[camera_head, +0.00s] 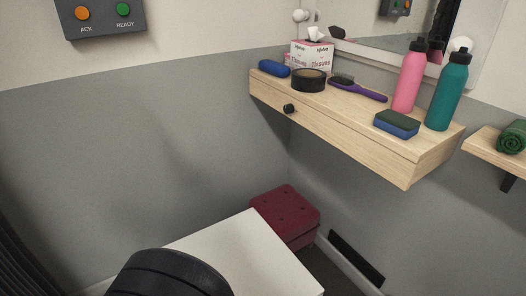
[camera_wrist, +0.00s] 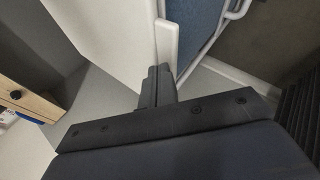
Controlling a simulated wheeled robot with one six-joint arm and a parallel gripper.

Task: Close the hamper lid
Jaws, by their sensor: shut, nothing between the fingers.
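A flat white panel (camera_head: 245,258), which looks like the hamper lid, fills the lower middle of the head view, partly behind a black part of my arm. In the wrist view a white panel (camera_wrist: 112,32) with a thick lip stands beside a blue surface (camera_wrist: 197,28) and pale tubing, apparently the hamper's side and frame. My gripper (camera_wrist: 158,72) is shut and empty, its fingertips close to the lower end of the white lip. I cannot tell whether they touch it. The lid's hinge and the hamper opening are hidden. The head view does not show my fingers.
A wooden wall shelf (camera_head: 420,165) with a knob holds bottles, a sponge, a brush and tissues at the right. A dark red padded stool (camera_head: 286,212) stands below it by the wall. A black pleated curtain (camera_wrist: 302,105) hangs at the right of the wrist view.

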